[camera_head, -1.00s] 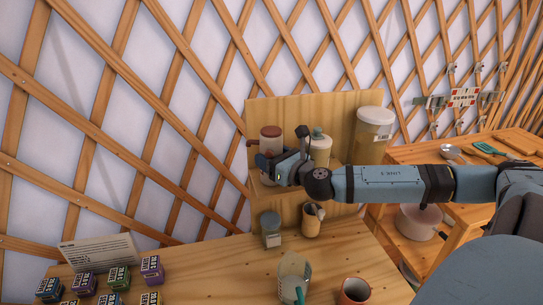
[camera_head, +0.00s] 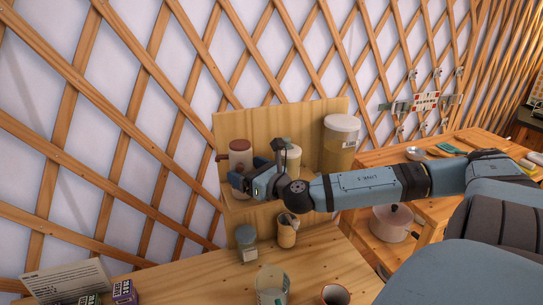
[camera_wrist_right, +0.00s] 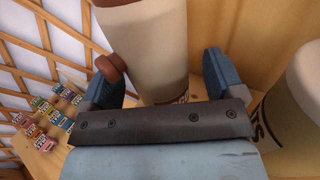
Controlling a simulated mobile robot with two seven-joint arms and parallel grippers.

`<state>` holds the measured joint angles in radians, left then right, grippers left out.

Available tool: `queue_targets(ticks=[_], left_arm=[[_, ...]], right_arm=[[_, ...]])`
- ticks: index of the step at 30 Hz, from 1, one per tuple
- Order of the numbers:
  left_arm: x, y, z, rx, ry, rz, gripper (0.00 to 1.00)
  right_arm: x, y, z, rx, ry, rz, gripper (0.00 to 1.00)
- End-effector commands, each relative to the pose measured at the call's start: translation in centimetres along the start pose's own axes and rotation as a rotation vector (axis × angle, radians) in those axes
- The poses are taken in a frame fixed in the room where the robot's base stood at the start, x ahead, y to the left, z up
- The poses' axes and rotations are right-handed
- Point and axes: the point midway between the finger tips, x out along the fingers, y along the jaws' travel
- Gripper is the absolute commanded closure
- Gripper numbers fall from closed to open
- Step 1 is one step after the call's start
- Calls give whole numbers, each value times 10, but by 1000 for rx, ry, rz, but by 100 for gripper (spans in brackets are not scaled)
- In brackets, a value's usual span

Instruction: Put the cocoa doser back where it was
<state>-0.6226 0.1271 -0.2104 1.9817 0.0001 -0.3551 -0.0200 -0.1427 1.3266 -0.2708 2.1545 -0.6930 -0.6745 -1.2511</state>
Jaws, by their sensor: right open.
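The cocoa doser (camera_head: 241,154) is a pale cylinder with a red-brown lid and a brown knob on its left side. It stands upright at the left end of the small wooden wall shelf (camera_head: 234,203). My right gripper (camera_head: 249,172) is at its front, fingers open. In the right wrist view the doser (camera_wrist_right: 150,45) rises between the two blue fingers of my gripper (camera_wrist_right: 160,80), with the knob near the left finger. A gap shows at the right finger; contact on the left is unclear. The doser's base is partly hidden by the gripper. My left gripper is out of view.
Close to the right on the shelf are a cream jar (camera_head: 294,160), partly behind my wrist, and a large lidded container (camera_head: 339,145). Below, the table holds a glass jar (camera_head: 246,243), a utensil cup (camera_head: 287,232), a patterned cup (camera_head: 271,286) and a mug (camera_head: 335,295).

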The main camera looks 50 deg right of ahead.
Motion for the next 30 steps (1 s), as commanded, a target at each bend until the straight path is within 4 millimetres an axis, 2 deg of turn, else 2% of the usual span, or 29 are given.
queue_targets(ticks=[3,8,23,30], left_arm=[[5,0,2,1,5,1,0],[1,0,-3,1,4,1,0],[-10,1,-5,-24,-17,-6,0],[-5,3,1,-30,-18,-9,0]], right_arm=[[-14,3,-3,-3,4,8,13],[-26,-1,-1,-7,7,-2,13],[-67,2,2,-6,5,6,13],[-90,3,-1,0,0,9,13]])
